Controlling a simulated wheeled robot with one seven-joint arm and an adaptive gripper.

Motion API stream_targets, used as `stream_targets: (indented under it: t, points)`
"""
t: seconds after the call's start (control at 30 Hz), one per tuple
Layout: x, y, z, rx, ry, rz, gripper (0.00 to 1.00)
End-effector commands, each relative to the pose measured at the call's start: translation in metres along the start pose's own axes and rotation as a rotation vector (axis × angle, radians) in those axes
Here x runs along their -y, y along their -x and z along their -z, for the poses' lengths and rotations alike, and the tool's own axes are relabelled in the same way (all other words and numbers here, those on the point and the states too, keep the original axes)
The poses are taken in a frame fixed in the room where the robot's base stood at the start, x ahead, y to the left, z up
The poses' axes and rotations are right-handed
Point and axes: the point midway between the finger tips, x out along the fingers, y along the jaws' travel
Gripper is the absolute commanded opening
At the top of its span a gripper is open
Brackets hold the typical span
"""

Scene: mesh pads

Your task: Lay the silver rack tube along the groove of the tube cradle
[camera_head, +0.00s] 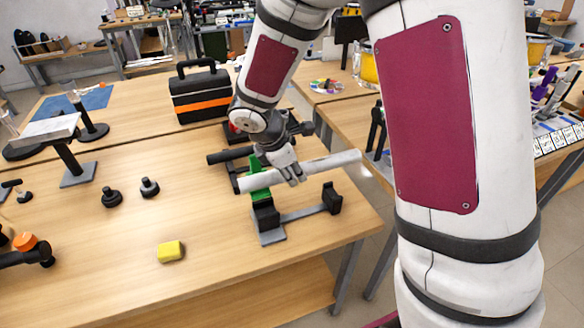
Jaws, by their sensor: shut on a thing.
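The tube cradle (301,213) stands on the table with a grey bar between two black end supports. In the picture the tube shows above the cradle, apart from the right support. A gap at the left support cannot be judged from this view. The inside of the jaws is hidden.
A yellow block (170,251) and black knobs (149,187) lie to the left. A black-and-orange toolbox (201,95) stands behind. The front middle of the table is clear.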

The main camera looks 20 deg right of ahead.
Motion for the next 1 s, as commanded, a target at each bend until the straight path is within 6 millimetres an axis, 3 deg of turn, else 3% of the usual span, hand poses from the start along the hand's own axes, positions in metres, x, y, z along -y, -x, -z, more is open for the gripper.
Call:
stream_targets:
  t: [1.0]
  points:
    - [0.017,-0.075,0.031,0.000,-0.001,0.000,0.00]
